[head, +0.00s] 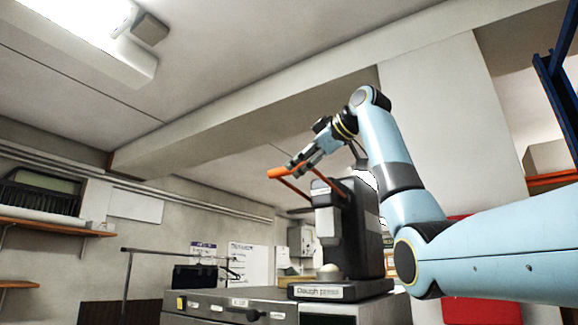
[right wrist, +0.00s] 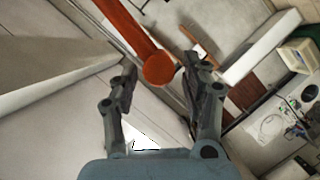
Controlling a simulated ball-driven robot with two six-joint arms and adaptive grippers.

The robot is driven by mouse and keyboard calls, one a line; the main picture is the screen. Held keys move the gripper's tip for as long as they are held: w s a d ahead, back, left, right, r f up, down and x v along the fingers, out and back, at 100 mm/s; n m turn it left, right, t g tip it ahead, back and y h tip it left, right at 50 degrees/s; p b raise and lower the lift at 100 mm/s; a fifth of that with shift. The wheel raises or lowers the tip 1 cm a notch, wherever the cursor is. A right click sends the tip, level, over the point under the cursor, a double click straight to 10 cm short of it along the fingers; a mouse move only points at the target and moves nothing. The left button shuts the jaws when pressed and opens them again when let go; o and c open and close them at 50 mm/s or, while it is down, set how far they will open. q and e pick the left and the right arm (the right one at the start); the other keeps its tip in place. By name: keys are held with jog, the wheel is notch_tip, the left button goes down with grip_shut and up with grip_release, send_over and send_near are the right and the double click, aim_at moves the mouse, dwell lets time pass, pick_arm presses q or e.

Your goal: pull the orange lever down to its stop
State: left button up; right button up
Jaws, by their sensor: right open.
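The orange lever (head: 280,172) sticks out to the upper left from the dark dough press (head: 336,235), with its grip end raised. My right gripper (head: 298,163) is at the lever's grip, coming from the upper right. In the right wrist view the orange lever (right wrist: 130,28) runs in from the top edge. Its round end lies between the two spread fingertips of my right gripper (right wrist: 163,72). The fingers are open, with a gap on both sides of the lever end. I cannot tell how deep the lever sits between them. My left gripper is not in view.
The press stands on a grey counter (head: 240,303) with a dark box (head: 194,276) at its left. A thin metal rail (head: 180,253) stands left of it. Wall shelves (head: 50,226) are at the far left, and a blue rack (head: 556,95) is at the right.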

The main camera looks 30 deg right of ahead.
jog(key=p+x, duration=0.1)
jog(key=x, duration=0.2)
jog(key=shift+w+r, duration=0.1)
jog(key=shift+w+f, duration=0.3)
jog(key=shift+w, duration=0.35)
jog(key=c, duration=0.8)
grip_shut()
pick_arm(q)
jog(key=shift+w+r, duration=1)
